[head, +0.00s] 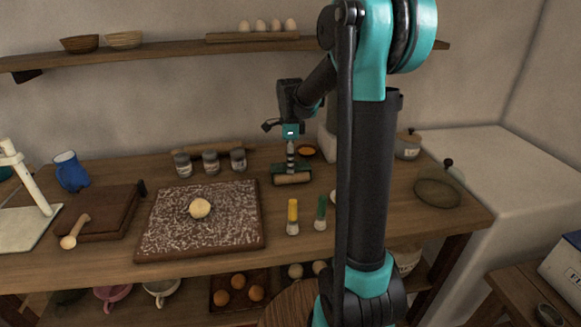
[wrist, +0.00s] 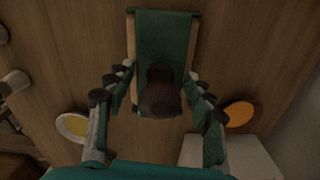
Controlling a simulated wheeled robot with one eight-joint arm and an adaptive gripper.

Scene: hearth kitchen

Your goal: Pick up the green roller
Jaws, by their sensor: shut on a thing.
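The green roller (head: 280,181) shows in the head view at the back middle of the wooden table, with a pale wooden bar along its front. In the wrist view it is a broad green piece (wrist: 165,38) with pale edges and a dark round knob (wrist: 160,92) nearer the camera. My gripper (head: 291,160) points down over it and is shut on it, with a finger on each side in the wrist view (wrist: 160,78). I cannot tell whether the roller touches the table.
A yellow-topped item (head: 293,211) and a green-topped item (head: 321,208) stand in front. A floured board (head: 160,235) with dough (head: 200,207) lies left. Several jars (head: 211,161) stand behind it. An orange dish (wrist: 241,114) is close to the right finger.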

